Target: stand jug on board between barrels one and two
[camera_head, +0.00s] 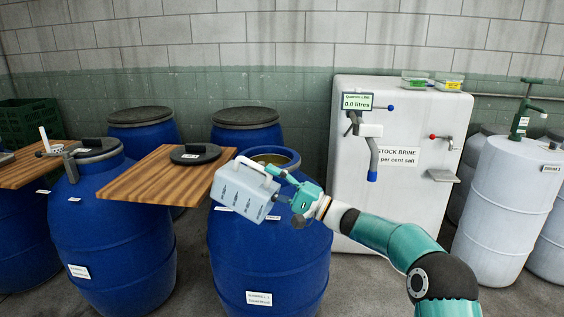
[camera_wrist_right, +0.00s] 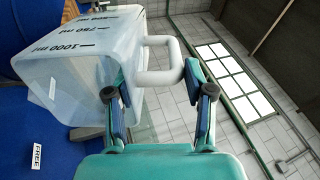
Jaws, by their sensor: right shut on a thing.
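The jug (camera_head: 243,191) is a translucent pale box with measuring marks and a white handle. My right gripper (camera_head: 284,183) is shut on its handle and holds it tilted, in front of an open blue barrel (camera_head: 268,250) and by the right end of a wooden board (camera_head: 140,186). In the right wrist view the jug (camera_wrist_right: 75,65) fills the upper left, its handle between the fingers of the gripper (camera_wrist_right: 160,75). The board lies between that open barrel and a lidded blue barrel (camera_head: 118,235) at left. Contact between jug and board cannot be told. My left gripper is out of view.
A black round lid (camera_head: 195,153) lies on the board's far right part; its near part is bare. A white brine tank (camera_head: 400,200) with a tap (camera_head: 373,165) stands right of the open barrel. More lidded barrels (camera_head: 245,125) stand behind, and a second board (camera_head: 25,168) lies far left.

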